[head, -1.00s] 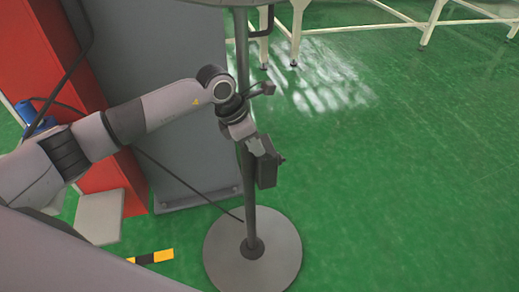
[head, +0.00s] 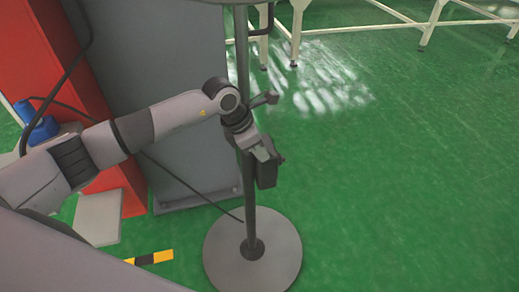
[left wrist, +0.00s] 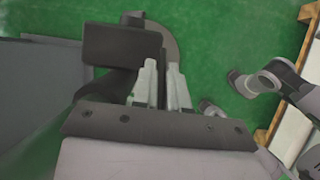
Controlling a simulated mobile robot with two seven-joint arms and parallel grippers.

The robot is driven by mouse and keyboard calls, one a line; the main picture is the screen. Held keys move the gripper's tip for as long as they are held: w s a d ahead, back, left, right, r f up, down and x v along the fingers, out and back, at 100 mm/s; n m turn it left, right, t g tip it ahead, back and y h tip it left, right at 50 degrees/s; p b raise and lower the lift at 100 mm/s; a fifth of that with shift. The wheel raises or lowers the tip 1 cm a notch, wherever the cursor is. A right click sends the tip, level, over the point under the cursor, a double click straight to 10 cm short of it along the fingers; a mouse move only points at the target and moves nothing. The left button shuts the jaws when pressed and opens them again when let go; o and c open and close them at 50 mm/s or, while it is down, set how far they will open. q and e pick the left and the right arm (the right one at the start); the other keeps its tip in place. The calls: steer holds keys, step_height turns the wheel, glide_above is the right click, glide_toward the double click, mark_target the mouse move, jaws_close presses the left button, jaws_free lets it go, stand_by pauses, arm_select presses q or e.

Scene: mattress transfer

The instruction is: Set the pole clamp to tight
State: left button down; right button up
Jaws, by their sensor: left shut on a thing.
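The pole clamp (head: 266,173) is a dark block on a thin grey upright pole (head: 242,60). A small knob shows at its right side. My left gripper (head: 264,153) reaches in from the left, across the front of the pole, and is shut on the pole clamp. In the left wrist view its two pale fingers (left wrist: 163,82) stand a small gap apart beside the dark clamp block (left wrist: 122,46). The exact part between the fingertips is hard to make out. My right gripper cannot be made out.
The pole stands on a round grey base (head: 225,262). A grey panel (head: 165,110) and a red cabinet (head: 108,182) stand close on the left. A dark cable crosses behind my arm. White table legs (head: 432,25) are at the back. The green floor (head: 400,190) on the right is clear.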

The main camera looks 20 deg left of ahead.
arm_select(q)
steer(key=t+h+b, duration=0.2)
steer(key=h+b, duration=0.2)
steer(key=b, duration=0.3)
steer(key=shift+w+d+t, duration=0.1)
steer(key=shift+t, duration=0.3)
steer(key=shift+r+h+b, duration=0.15)
steer(key=shift+h+b, duration=0.15)
steer(key=shift+b, duration=0.25)
arm_select(e)
step_height(320, 180, down, 8)
arm_select(q)
steer(key=shift+r+t+h+b, duration=0.15)
steer(key=shift+t+h+b, duration=0.2)
steer(key=shift+b, duration=0.25)
steer(key=t+h+b, duration=0.1)
steer(key=b, duration=0.2)
steer(key=shift+r+h, duration=0.35)
steer(key=shift+r+t+b, duration=0.3)
steer(key=shift+t+b, duration=0.05)
steer(key=shift+b, duration=0.1)
arm_select(e)
steer(key=w+a+r+n+t+y, duration=0.1)
steer(key=w+a+r, duration=0.1)
steer(key=a+r, duration=0.1)
steer(key=shift+w+a+r+y, duration=0.2)
steer(key=shift+a+y, duration=0.1)
steer(key=shift+a, duration=0.45)
